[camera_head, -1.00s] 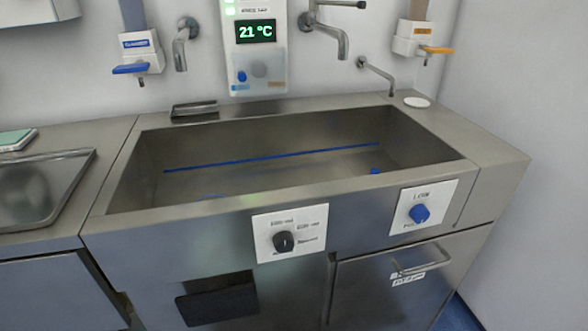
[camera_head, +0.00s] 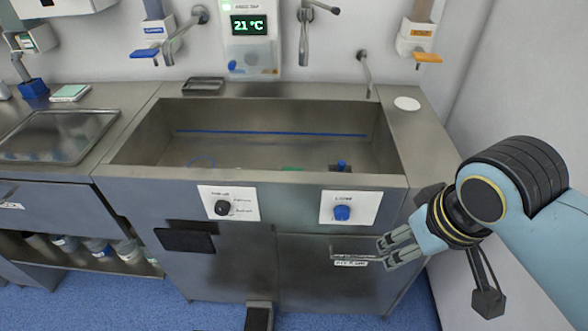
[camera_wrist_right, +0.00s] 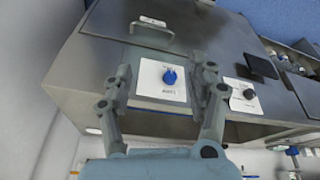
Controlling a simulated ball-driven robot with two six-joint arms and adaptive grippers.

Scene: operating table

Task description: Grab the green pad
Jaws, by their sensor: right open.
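A small green patch (camera_head: 292,168) shows low in the sink, at its front wall. The rim hides most of it, so I cannot tell its shape. A flat pale-green item with white edges (camera_head: 70,92) lies on the left counter. My right gripper (camera_head: 386,254) is open and empty, in front of the cabinet below the sink's right side, outside the basin and apart from both green things. In the right wrist view its two fingers stand apart, with the blue knob panel (camera_wrist_right: 160,80) seen between them. My left gripper is not in view.
The steel sink (camera_head: 395,182) has a front rim and walls around it. A blue object (camera_head: 342,165) stands inside at the right. Taps and a thermostat (camera_head: 253,40) are above. A door handle (camera_head: 355,257) is beside my right fingers. A round white disc (camera_head: 407,104) lies on the right counter.

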